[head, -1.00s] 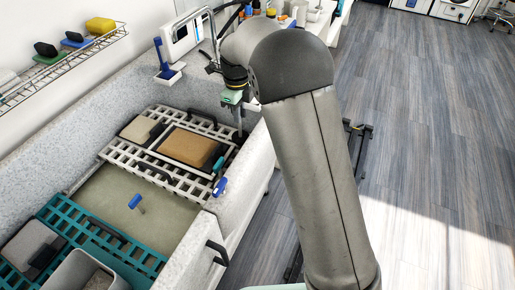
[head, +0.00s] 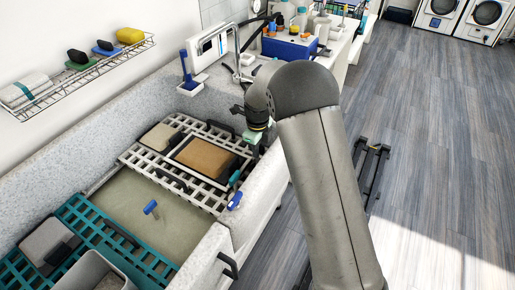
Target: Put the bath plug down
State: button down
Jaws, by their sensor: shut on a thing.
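My gripper (head: 256,146) is at the end of my arm, over the right part of the tub near its far right corner, beside the white slatted rack. It is seen from behind and is small. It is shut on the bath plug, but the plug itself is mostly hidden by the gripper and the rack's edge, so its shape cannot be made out. A pale green part (head: 252,136) shows at the gripper. I cannot tell whether the plug touches anything below.
The white rack (head: 214,196) carries a tan block (head: 205,158) and a grey one. A teal rack (head: 82,211) crosses the tub's near end. The tub floor (head: 130,195) between the racks is mostly bare.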

jog(key=c, duration=1.5)
grip_release()
jog(key=shift+f, duration=0.15)
jog(key=shift+o, duration=0.2)
notch_tip(320, 180, up, 11)
jog(key=shift+b, duration=0.4)
jog(key=shift+r, duration=0.75)
jog(key=s+d+r+n, duration=0.1)
jog(key=s+d, duration=0.1)
jog(key=s+d+r+n, duration=0.1)
jog(key=s+d+n, duration=0.1)
jog(key=s+d+r+n, duration=0.1)
jog(key=s+n, duration=0.1)
jog(key=shift+s+d+r, duration=0.1)
jog(key=shift+d+r, duration=0.05)
jog(key=shift+d, duration=0.25)
jog(key=s+d+n, duration=0.3)
jog(key=s+n, duration=0.3)
jog(key=s, duration=0.3)
jog(key=s+d+f+n, duration=0.1)
jog(key=s+d+n, duration=0.3)
jog(key=s, duration=0.5)
jog(key=s+d+f+n, duration=0.1)
jog(key=s+d+n, duration=0.2)
jog(key=s+n, duration=0.5)
jog(key=shift+s+d+n, duration=0.3)
jog(key=shift+s+n, duration=0.1)
jog(key=shift+s, duration=0.25)
